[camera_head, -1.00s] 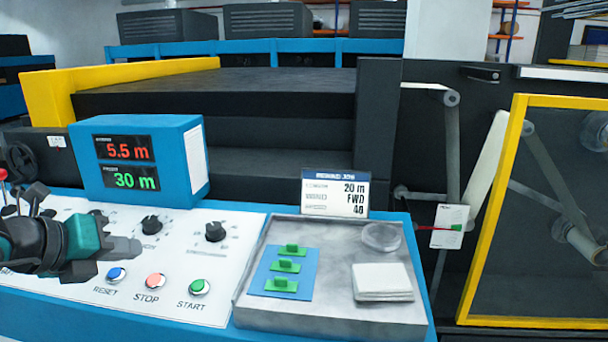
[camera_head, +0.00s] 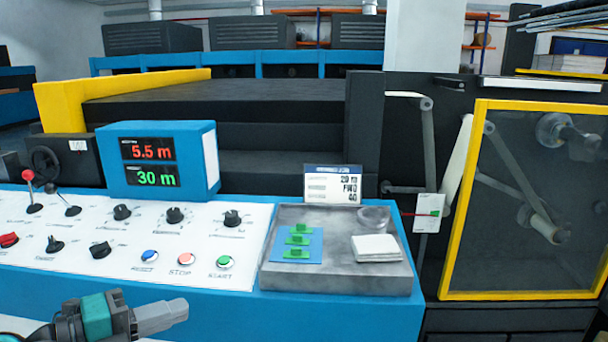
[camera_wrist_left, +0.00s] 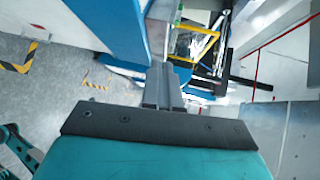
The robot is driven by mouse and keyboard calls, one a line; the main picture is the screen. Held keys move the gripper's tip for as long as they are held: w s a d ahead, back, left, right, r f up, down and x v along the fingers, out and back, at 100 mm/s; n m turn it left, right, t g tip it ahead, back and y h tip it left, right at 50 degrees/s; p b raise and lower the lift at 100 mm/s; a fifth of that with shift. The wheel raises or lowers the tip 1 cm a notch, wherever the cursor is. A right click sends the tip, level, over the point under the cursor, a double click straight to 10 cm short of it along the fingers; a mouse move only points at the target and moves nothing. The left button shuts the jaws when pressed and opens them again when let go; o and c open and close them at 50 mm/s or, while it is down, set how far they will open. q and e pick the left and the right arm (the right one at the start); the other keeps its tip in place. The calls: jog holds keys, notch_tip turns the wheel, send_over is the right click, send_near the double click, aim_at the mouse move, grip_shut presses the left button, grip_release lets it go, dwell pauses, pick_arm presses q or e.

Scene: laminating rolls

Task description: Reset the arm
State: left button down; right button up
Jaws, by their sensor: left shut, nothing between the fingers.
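My left gripper (camera_head: 178,312) is at the lower left of the head view, in front of the blue front face of the control console (camera_head: 225,302). Its grey fingers point right, are closed together and hold nothing. In the left wrist view the closed fingers (camera_wrist_left: 165,85) point up the picture, with open floor on the left. The gripper is apart from the console's buttons: the blue reset button (camera_head: 149,256), the pink stop button (camera_head: 186,258) and the green start button (camera_head: 225,262). My right gripper is in neither view.
A display box (camera_head: 160,160) reads 5.5 m and 30 m. A metal tray (camera_head: 335,284) holds green clips on a blue card (camera_head: 282,249), white sheets (camera_head: 376,248) and a round clear dish. A yellow-framed guard (camera_head: 455,210) stands at the right. Knobs and levers line the panel.

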pick_arm(q)
jog(key=s+d+f+n+y, duration=0.1)
jog(key=s+f+n+y, duration=0.4)
jog(key=f+n, duration=0.7)
jog(key=s+d+f+n+y+p, duration=0.1)
jog(key=s+f+n+y, duration=0.4)
jog(key=f+n, duration=0.8)
jog(key=s+f, duration=0.1)
jog(key=s, duration=0.2)
jog(key=shift+s+n+t, duration=0.15)
jog(key=shift+n+t, duration=0.15)
jog(key=shift+r+p, duration=0.1)
jog(key=shift+p, duration=0.2)
